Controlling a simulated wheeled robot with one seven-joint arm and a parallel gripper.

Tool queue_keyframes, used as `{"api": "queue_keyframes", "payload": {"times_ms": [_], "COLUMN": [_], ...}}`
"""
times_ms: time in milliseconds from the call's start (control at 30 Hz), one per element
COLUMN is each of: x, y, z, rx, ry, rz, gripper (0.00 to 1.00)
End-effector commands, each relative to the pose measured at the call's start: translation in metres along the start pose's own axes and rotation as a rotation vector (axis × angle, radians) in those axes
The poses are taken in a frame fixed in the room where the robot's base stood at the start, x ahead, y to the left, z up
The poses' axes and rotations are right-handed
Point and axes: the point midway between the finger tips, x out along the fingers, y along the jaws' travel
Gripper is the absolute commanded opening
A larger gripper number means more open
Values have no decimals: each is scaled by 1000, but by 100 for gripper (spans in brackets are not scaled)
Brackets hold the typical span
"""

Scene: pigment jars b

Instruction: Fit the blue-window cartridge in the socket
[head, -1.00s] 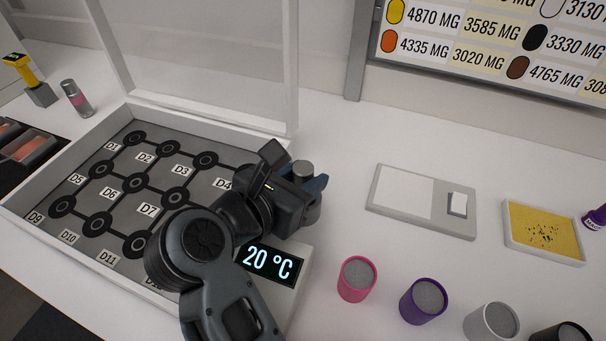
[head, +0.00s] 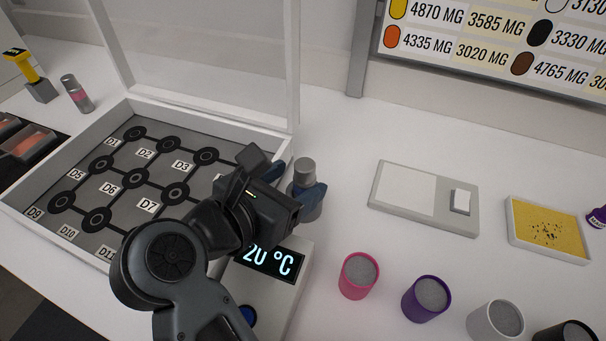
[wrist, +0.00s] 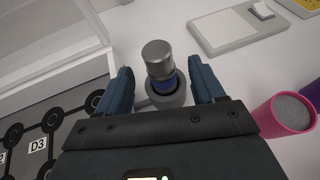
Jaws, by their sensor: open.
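The cartridge, a silver-capped cylinder (wrist: 157,58), stands upright in a round grey socket (wrist: 175,98). A blue band (wrist: 163,85) shows just above the socket's dark rim; how deep the lower part sits is hidden. In the head view the silver cap (head: 304,168) rises beside the white case, with the grey socket (head: 310,208) partly behind a finger. My gripper (wrist: 160,68) is open, with one blue finger on each side of the cartridge and a visible gap on both sides. In the head view my gripper (head: 302,180) partly covers the cartridge's lower part.
The open white case (head: 60,120) with labelled round wells is at left, with a 20 °C display (head: 270,260) at its front corner. Pink (head: 358,276) and purple (head: 425,298) jars stand at front right. A scale (head: 405,190) and yellow tray (head: 545,230) lie beyond. Bench between is clear.

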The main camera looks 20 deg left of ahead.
Motion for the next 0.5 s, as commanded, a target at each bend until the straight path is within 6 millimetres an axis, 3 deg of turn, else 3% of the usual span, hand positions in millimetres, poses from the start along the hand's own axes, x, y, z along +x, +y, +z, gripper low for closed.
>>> {"api": "queue_keyframes", "payload": {"times_ms": [200,500], "x": [-33,-46], "y": [0,0], "z": [0,2], "rx": [3,3], "ry": [-2,-2], "rz": [1,-2], "gripper": [68,68]}}
